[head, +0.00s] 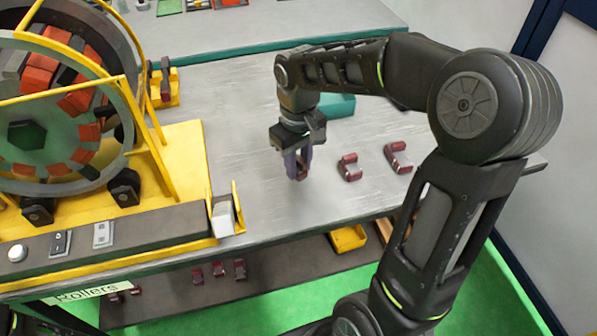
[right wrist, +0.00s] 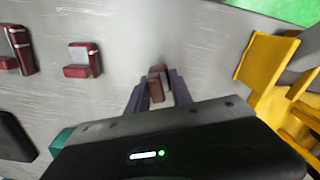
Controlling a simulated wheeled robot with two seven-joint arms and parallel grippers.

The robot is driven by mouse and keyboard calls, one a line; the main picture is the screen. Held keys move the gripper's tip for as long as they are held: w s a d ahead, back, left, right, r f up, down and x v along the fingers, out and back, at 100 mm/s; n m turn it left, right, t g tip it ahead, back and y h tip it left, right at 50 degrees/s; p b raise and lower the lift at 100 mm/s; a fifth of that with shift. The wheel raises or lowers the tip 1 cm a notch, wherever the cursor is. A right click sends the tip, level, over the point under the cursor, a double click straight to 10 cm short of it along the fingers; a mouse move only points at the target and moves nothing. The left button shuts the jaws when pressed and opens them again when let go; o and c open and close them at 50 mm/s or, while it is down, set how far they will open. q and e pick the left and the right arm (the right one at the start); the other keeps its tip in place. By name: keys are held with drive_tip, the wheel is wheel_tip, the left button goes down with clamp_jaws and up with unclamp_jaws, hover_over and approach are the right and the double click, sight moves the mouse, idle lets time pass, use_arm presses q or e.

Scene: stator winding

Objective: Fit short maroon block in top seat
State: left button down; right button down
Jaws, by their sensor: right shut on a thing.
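My right gripper (head: 298,172) points down over the grey table and is shut on a small maroon block (head: 302,170). In the right wrist view the held maroon block (right wrist: 157,84) sits between the two dark fingertips (right wrist: 158,92). I cannot tell whether it still touches the table. The stator ring (head: 75,110) stands in a yellow frame at the left, apart from the gripper, with orange and dark blocks around its inside. Its upper part is cut off by the picture edge, so I cannot make out the top seat. My left gripper is not in view.
Two other maroon blocks (head: 350,168) (head: 398,157) lie on the table to the right of the gripper. A teal box (head: 338,106) is behind it. A yellow holder with a white piece (head: 223,216) stands at the left. Several maroon pieces (head: 219,270) lie on the lower shelf.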

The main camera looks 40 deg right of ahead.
sight(299, 167)
wheel_tip(299, 167, down, 3)
idle(0.3)
drive_tip(key=shift+f, duration=0.15)
drive_tip(key=c, duration=1.1)
unclamp_jaws()
drive_tip(key=shift+r, duration=0.25)
wheel_tip(299, 167, up, 12)
drive_tip(key=shift+f, duration=0.1)
